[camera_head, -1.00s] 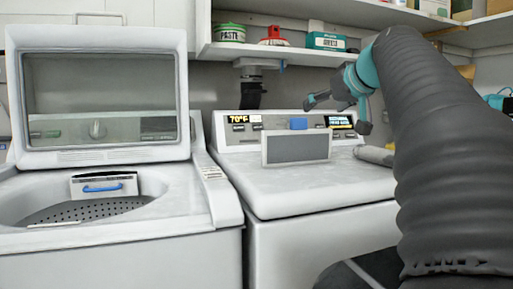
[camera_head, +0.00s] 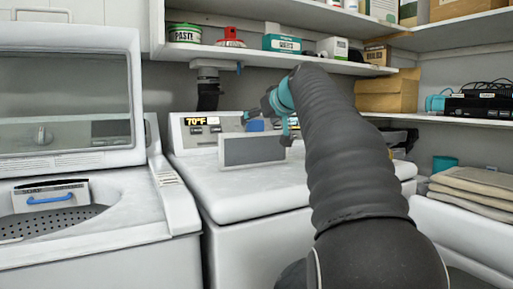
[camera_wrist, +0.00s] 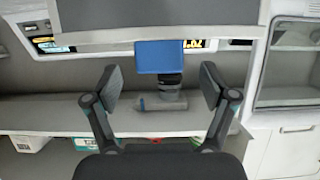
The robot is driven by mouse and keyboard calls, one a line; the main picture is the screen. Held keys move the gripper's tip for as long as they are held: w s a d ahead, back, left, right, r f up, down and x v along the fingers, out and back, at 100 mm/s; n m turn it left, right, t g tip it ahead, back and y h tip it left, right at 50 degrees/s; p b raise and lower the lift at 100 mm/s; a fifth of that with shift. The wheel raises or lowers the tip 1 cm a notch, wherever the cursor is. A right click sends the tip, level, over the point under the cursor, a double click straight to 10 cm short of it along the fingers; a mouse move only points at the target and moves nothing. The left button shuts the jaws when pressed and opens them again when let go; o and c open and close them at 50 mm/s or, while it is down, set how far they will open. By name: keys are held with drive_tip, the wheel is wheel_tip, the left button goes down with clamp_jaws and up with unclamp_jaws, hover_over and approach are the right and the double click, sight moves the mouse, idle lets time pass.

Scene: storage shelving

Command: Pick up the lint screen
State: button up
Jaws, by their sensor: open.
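The lint screen is a grey panel in a pale frame with a blue tab on its top edge. It stands upright on the dryer's top in the head view (camera_head: 252,150). In the wrist view, which looks upside down, its panel (camera_wrist: 160,15) fills the top and its blue tab (camera_wrist: 160,57) lies centrally, just beyond the gap between my fingertips. My gripper (camera_wrist: 162,83) is open and empty, with one finger on each side of the tab's line.
The dryer (camera_head: 240,190) has a control panel behind the screen. A shelf (camera_head: 290,62) with tins and boxes hangs above. An open-lidded washer (camera_head: 150,225) stands left, with a blue-handled white piece (camera_head: 50,197). Folded cloths (camera_head: 475,185) lie at right.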

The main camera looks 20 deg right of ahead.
sight(257, 121)
drive_tip(key=shift+x, duration=1.55)
clamp_jaws()
drive_tip(key=shift+r, duration=0.1)
